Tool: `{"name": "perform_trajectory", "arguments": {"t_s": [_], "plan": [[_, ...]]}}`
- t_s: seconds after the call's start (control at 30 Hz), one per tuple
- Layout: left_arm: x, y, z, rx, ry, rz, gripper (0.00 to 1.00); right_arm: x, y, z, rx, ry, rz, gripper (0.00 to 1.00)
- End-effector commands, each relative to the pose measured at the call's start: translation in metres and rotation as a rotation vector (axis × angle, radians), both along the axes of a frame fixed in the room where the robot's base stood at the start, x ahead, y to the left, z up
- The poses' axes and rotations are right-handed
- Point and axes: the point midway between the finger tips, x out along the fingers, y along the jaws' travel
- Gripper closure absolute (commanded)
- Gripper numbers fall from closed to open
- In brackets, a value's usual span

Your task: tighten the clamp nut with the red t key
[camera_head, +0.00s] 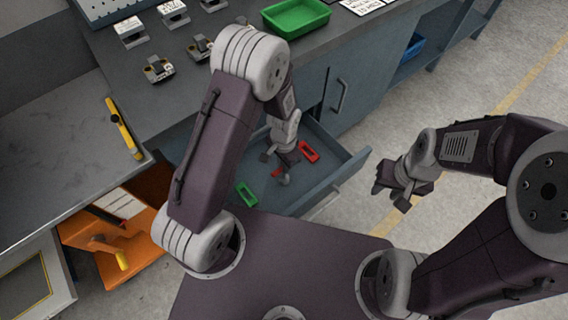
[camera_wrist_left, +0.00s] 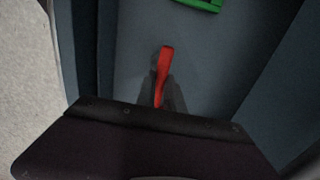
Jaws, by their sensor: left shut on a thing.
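My left gripper (camera_head: 278,170) reaches down into an open grey-blue drawer (camera_head: 338,176). It is shut on a red key (camera_wrist_left: 165,62), whose red end sticks out between the dark fingers in the left wrist view. A bit of this red key (camera_head: 276,173) shows beside the fingers in the head view; the rest is hidden. Dark metal clamps (camera_head: 158,69) stand on the bench; their nuts are too small to make out. My right gripper (camera_head: 392,194) hangs in the air right of the drawer, apart from everything; its jaw opening is unclear.
A red piece (camera_head: 308,151) and a green piece (camera_head: 246,194) also lie in the drawer. A green tray (camera_head: 296,17) is on the bench. A yellow level-like tool (camera_head: 124,128) lies on the left table. An orange bin (camera_head: 88,250) stands lower left. The floor at right is clear.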

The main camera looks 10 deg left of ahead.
Motion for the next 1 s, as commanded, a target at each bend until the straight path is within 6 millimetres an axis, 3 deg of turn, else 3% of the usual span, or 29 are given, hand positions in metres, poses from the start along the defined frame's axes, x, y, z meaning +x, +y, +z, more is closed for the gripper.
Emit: {"name": "perform_trajectory", "arguments": {"t_s": [0.4,1.0], "plan": [[0.000,0.000,0.034,0.000,0.000,0.000,1.00,0.000,0.000,0.034,0.000,0.000,0.000,0.66],[0.000,0.000,0.037,-0.001,-0.001,0.000,1.00,0.000,0.000,0.036,0.000,0.000,0.000,0.66]]}}
